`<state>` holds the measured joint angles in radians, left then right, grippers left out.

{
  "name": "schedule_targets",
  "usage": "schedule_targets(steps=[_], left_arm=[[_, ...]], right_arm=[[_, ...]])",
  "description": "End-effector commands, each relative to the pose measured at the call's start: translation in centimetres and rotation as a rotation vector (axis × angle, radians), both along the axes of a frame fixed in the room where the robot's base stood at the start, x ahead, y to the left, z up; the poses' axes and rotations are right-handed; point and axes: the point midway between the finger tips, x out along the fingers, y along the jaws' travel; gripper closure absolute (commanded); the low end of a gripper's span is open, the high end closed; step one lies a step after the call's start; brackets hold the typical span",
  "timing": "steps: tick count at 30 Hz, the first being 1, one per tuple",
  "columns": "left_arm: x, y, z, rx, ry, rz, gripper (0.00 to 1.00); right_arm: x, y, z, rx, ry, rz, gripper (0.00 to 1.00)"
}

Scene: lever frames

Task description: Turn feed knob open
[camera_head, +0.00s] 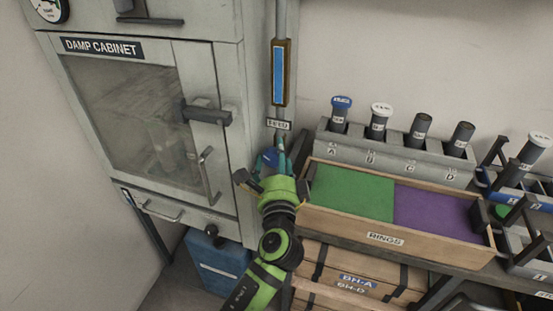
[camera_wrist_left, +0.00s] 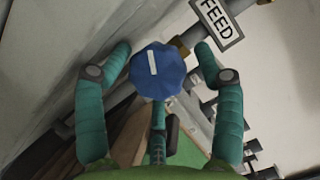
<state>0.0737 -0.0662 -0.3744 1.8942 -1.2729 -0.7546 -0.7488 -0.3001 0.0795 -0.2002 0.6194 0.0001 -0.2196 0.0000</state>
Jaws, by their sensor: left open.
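The feed knob (camera_head: 270,156) is blue and sits on the vertical pipe just below the FEED label (camera_head: 279,124). In the left wrist view the knob (camera_wrist_left: 158,72) is a faceted blue disc with a short white mark, tilted slightly from upright in that picture. My left gripper (camera_head: 262,161) is at the knob and partly hides it in the head view. In the left wrist view its teal fingers (camera_wrist_left: 165,70) are spread on both sides of the knob, with gaps showing, and a third finger is below it. My right gripper does not show.
The damp cabinet (camera_head: 225,150) with its protruding handles stands close left of the knob. To the right are a rack (camera_head: 395,152) of dark capped cylinders and a wooden RINGS tray (camera_head: 385,238) with green and purple sections. A blue box (camera_head: 215,265) stands below.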

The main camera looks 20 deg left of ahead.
Motion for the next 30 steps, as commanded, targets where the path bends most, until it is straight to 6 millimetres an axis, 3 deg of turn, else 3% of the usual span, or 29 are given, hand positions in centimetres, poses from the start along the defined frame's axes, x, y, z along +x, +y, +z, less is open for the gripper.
schedule_targets(steps=[5,18,30], left_arm=[[-1.0,-0.2,0.0,0.003,-0.003,0.002,0.32],[-6.7,-2.5,-0.7,-0.002,0.002,-0.003,0.32],[-7.5,-2.9,-0.7,-0.001,0.000,-0.003,0.32]], right_arm=[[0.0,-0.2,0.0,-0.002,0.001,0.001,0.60],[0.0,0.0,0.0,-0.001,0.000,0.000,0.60],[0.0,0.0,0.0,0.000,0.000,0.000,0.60]])
